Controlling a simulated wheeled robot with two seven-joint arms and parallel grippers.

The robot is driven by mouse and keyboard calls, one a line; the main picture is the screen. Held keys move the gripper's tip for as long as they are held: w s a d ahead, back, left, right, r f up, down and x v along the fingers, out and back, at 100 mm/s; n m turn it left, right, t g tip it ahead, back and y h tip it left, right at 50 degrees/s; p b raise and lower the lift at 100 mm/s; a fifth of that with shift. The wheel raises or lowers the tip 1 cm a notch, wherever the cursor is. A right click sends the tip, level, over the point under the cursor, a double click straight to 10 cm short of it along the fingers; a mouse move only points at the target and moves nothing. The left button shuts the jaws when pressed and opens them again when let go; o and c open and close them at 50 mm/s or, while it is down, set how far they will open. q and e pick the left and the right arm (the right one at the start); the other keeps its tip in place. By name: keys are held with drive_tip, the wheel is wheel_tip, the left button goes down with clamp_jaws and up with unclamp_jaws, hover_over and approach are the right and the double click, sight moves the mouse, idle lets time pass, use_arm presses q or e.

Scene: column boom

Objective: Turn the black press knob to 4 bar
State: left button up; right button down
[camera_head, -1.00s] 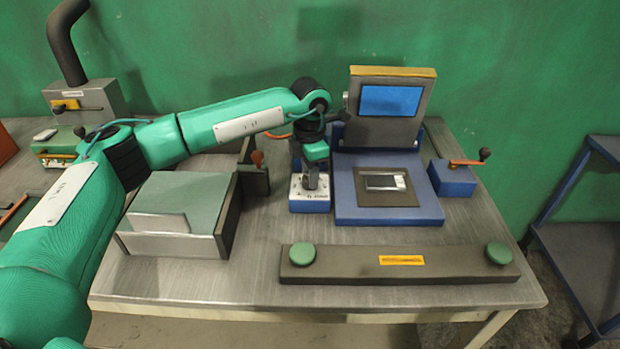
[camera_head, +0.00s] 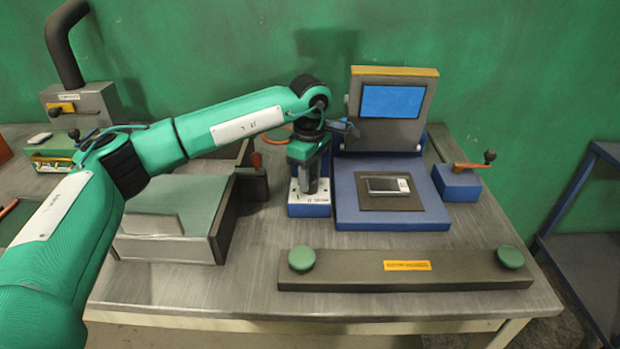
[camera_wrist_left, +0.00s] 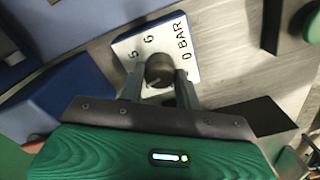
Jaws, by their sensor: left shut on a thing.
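The black press knob (camera_wrist_left: 159,70) stands on a small blue box with a white dial plate (camera_wrist_left: 128,47). In the left wrist view the plate shows "5", "6" and "0 BAR"; the 4 mark and any pointer on the knob are hidden or not readable. My left gripper (camera_wrist_left: 158,82) is shut on the knob, one finger on each side of it. In the head view the left gripper (camera_head: 311,186) points down onto the box (camera_head: 309,207), and the knob is hidden behind the fingers. My right gripper does not show.
A blue press (camera_head: 392,217) with a screen (camera_head: 391,101) stands right beside the dial box. A blue box with a lever (camera_head: 457,183) is further right. A dark bar with two green buttons (camera_head: 405,280) lies in front. A grey-green box (camera_head: 168,215) stands left.

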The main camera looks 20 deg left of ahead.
use_arm(q)
drive_tip(key=shift+r+m, duration=0.1)
drive_tip(key=shift+m, duration=1.1)
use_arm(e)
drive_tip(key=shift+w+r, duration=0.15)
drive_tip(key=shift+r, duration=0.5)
use_arm(q)
drive_tip(key=shift+b, duration=0.3)
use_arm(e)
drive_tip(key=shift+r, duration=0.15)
use_arm(q)
drive_tip(key=o, duration=1)
wheel_tip(320, 180, up, 14)
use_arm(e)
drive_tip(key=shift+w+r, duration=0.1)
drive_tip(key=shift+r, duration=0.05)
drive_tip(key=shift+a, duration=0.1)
